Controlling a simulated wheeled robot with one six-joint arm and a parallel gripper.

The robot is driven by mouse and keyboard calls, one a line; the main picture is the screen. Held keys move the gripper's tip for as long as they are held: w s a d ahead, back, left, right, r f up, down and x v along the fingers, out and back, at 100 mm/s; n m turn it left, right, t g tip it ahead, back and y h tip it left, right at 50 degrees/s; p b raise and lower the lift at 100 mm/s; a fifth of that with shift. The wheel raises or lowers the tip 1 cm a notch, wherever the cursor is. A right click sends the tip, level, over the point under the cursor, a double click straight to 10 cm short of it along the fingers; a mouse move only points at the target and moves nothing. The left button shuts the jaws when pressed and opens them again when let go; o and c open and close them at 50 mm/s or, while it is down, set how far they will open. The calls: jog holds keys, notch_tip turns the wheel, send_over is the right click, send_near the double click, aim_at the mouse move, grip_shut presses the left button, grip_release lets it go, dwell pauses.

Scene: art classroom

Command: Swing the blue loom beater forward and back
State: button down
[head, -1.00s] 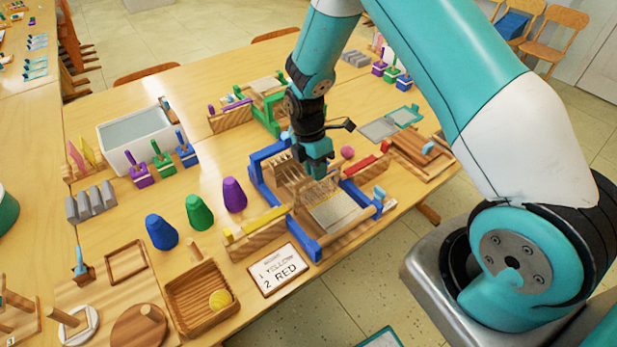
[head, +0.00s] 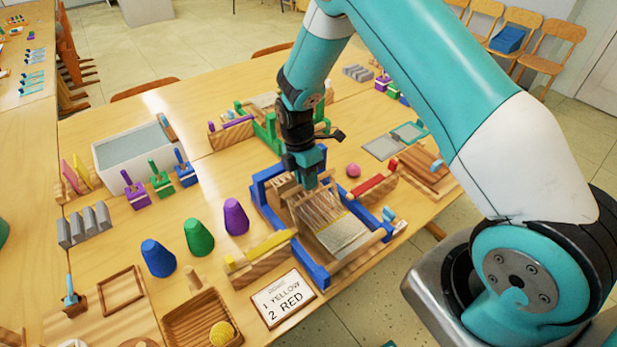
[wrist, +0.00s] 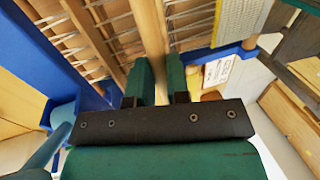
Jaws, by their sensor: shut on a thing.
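The blue loom (head: 317,272) stands on the table in the middle of the head view, with pale warp threads and a strip of woven cloth (head: 345,233) at its near right side. Its wooden beater (wrist: 152,35) spans the threads toward the loom's far left side. My gripper (head: 308,181) reaches down over the loom and is shut on the beater's wooden bar. In the wrist view the two green fingers (wrist: 157,82) sit on either side of this bar. The fingertips are partly hidden in the head view.
A green loom (head: 268,130) stands behind. Purple, green and blue cones (head: 200,238) and a yellow-topped wooden block (head: 262,250) stand left of the blue loom. A card reading yellow and red (head: 283,297) lies in front. A red-topped block (head: 375,187) stands at its right.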

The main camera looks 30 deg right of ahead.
jog(key=shift+w+d, duration=0.1)
jog(key=c, duration=1.1)
grip_release()
jog(key=b+v, duration=0.2)
jog(key=v, duration=1.5)
jog(key=shift+r, duration=0.3)
jog(key=s+a+r+m+t+y, duration=0.1)
jog(key=s+a+r+m, duration=0.2)
jog(key=s, duration=0.6)
jog(key=s+a+r+m+t+y, duration=0.1)
jog(key=s+m, duration=0.4)
jog(key=s, duration=0.5)
jog(key=s+a+r+m+t+y, duration=0.1)
jog(key=s+a+r+m, duration=0.3)
jog(key=s, duration=0.6)
jog(key=shift+s+a+r+m+y, duration=0.2)
jog(key=shift+a+r+m+y, duration=0.2)
jog(key=shift+a+r+y, duration=0.4)
